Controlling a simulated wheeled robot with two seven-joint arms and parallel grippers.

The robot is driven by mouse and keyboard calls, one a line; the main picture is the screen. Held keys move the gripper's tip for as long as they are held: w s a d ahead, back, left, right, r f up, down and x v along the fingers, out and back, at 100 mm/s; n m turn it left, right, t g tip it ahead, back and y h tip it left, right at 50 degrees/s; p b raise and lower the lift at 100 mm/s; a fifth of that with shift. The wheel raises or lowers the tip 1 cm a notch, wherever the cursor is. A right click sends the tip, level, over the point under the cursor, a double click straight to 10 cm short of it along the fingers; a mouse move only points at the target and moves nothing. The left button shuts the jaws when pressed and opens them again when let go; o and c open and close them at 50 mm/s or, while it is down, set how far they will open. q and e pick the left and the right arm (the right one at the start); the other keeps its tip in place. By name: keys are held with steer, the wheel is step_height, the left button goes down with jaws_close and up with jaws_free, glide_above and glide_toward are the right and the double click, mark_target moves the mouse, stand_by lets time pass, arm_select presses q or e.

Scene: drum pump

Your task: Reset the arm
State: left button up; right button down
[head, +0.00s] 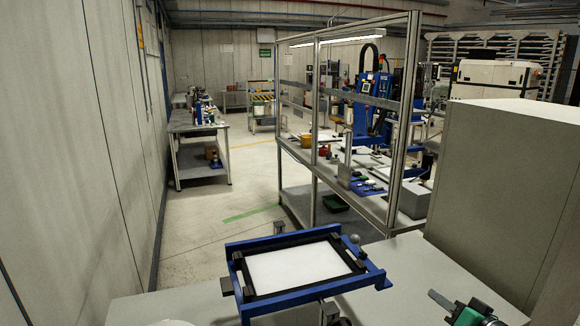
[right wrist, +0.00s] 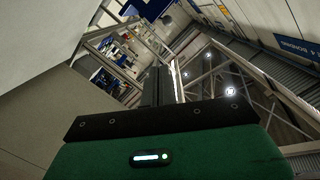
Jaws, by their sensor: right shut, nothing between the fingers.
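My right gripper (head: 437,298) shows at the bottom right of the head view, a green body with dark, narrow fingers above the pale table. In the right wrist view its green housing fills the bottom, and its dark fingers (right wrist: 158,86) stand together, shut with nothing between them. The fingers point up toward the ceiling and the far hall. The gripper is apart from the blue frame to its left in the head view. My left gripper does not show clearly in either view.
A blue frame with black bars around a white panel (head: 300,268) stands on the pale table (head: 408,262) in front. A large grey cabinet (head: 505,190) rises at the right. Behind stands a glazed workbench (head: 360,190) with tools. Open floor (head: 200,235) lies to the left.

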steer(key=s+a+f+n+g+h, duration=0.1)
steer(key=s+a+f+n+g, duration=0.2)
steer(key=s+f, duration=0.45)
steer(key=s+a+f+n+g+h, duration=0.1)
steer(key=s+a+f+g+h, duration=0.15)
steer(key=s+a+f, duration=0.5)
steer(key=s+f+n+g+h, duration=0.1)
steer(key=s+f+g, duration=0.25)
steer(key=s, duration=0.45)
steer(key=s+f+g+h, duration=0.2)
steer(key=s+f+g, duration=0.15)
steer(key=s, duration=0.45)
step_height(320, 180, down, 32)
steer(key=r, duration=0.1)
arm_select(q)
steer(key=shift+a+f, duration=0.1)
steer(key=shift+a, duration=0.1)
arm_select(e)
steer(key=s+d+f+g, duration=0.2)
steer(key=s+d+f, duration=0.1)
steer(key=s+f, duration=1.6)
steer(key=shift+s+d+f+n, duration=0.2)
steer(key=shift+f+n, duration=0.1)
steer(key=shift+f, duration=0.1)
